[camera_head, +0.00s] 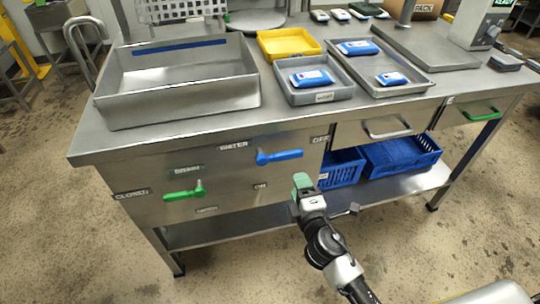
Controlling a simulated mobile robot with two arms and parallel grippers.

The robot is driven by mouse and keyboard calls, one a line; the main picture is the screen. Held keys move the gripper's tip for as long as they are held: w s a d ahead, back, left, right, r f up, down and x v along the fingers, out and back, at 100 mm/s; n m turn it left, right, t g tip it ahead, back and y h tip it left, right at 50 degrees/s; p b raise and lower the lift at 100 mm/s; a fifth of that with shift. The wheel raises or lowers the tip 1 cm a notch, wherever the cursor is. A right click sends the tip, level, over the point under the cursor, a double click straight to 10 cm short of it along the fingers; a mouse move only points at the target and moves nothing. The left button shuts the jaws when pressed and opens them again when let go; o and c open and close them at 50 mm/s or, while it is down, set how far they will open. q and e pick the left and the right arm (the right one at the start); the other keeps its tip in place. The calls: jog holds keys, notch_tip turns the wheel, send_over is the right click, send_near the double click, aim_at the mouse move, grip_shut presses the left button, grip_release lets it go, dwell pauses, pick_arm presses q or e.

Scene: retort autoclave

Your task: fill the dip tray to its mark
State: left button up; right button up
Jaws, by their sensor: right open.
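The dip tray (180,106) is a large, deep grey metal tray at the left of the bench, with a blue mark line (180,46) along its inner back wall. I see no clear water surface in it. On the front panel, the blue water handle (281,156) lies level, pointing right, towards the OFF label side. The green drain handle (182,194) points left towards the CLOSED label. My right gripper (302,182), with green fingertips, is open and empty, in front of the panel, below and right of the blue handle. My left gripper is out of view.
A yellow tray (289,43) and grey trays (315,97) with blue packs stand right of the dip tray. Drawers with a grey handle (386,131) and a green handle (482,115) are at right. Blue crates (401,152) sit on the lower shelf.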

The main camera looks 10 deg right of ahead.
aim_at(289, 157)
jog(key=w, duration=0.7)
jog(key=w+r, duration=0.1)
jog(key=w, duration=0.2)
jog(key=shift+w+a, duration=0.2)
jog(key=shift+w, duration=0.2)
grip_shut()
